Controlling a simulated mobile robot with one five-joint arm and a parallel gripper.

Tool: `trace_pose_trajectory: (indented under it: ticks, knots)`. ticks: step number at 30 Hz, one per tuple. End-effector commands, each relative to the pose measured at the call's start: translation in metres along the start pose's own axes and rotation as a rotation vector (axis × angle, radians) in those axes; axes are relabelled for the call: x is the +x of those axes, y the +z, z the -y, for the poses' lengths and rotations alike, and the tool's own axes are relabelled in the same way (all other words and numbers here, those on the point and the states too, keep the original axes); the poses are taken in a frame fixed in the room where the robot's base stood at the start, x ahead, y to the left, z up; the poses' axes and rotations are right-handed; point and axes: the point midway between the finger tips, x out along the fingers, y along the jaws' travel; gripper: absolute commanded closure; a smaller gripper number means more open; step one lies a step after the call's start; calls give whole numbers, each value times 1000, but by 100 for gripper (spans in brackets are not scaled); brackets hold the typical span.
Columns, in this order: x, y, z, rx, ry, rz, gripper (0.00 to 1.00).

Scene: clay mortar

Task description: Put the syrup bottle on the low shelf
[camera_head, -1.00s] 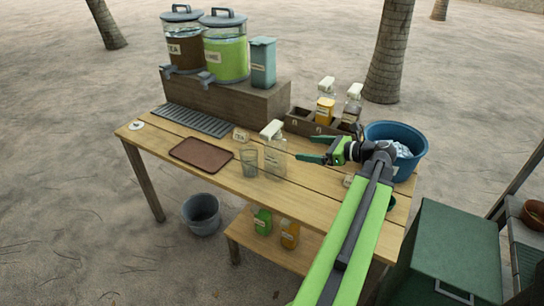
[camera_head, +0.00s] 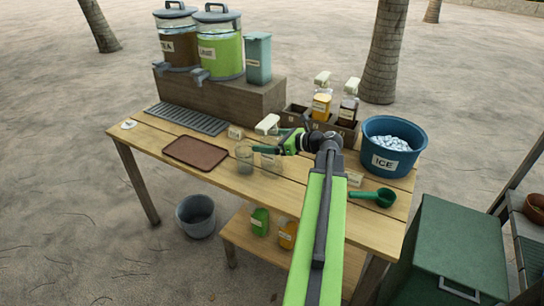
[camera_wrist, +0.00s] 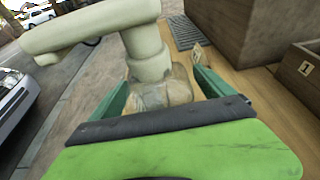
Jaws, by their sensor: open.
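The syrup bottle is clear, with a white pump top (camera_head: 267,124), and stands upright on the table. My gripper (camera_head: 272,143) is at the bottle, with its fingers open. In the wrist view the bottle's pale body (camera_wrist: 165,92) shows between the green fingertips (camera_wrist: 162,78), with the large pump head rising above them. Contact with the fingers cannot be made out. Much of the bottle is hidden by my gripper in the head view. The low shelf (camera_head: 240,230) is under the tabletop. It holds a green bottle (camera_head: 259,221) and an orange bottle (camera_head: 287,234).
A glass (camera_head: 245,158) stands just left of the bottle. Behind is a wooden rack (camera_head: 293,116) with two pump bottles. A brown tray (camera_head: 195,152), an ice tub (camera_head: 393,147) and a green scoop (camera_head: 378,197) are on the table. A grey bucket (camera_head: 196,216) stands left of the shelf.

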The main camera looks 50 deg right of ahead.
Motion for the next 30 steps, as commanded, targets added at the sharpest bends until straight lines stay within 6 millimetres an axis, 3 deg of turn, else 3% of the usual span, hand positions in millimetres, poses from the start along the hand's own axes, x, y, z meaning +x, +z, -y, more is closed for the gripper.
trace_pose_trajectory:
  ticks: [3, 8, 27, 30]
  knots:
    - [13, -1, 0, 0, 1, 0, 8]
    - [12, 0, 0, 1, 0, 0, 8]
    - [13, 0, -1, 0, 2, 0, 91]
    - [13, 0, -1, 0, 2, 1, 100]
